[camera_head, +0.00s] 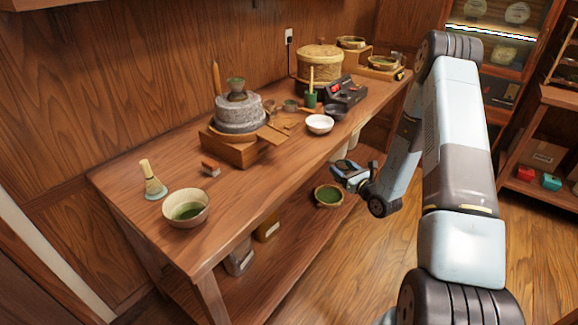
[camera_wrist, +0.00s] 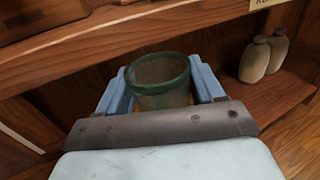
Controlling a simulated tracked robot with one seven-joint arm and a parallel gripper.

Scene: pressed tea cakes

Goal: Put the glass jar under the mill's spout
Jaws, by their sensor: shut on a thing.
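A greenish glass jar (camera_wrist: 160,82) with a dark green rim stands between the two blue fingers of my gripper (camera_wrist: 162,88) in the wrist view. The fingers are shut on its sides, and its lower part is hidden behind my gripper. In the head view my gripper (camera_head: 348,177) is off the table's front edge, below the tabletop; I cannot make out the jar there. The grey stone mill (camera_head: 240,116) sits on a wooden base on the table. Its wooden spout (camera_head: 272,134) points right, toward the front edge, far left of my gripper.
The table (camera_head: 140,212) carries a whisk (camera_head: 152,182), a tea bowl (camera_head: 186,205), a white bowl (camera_head: 319,124) and a dark scale (camera_head: 345,90). A round basket (camera_head: 328,194) with green contents is below. Two bottles (camera_wrist: 255,60) stand right of the jar.

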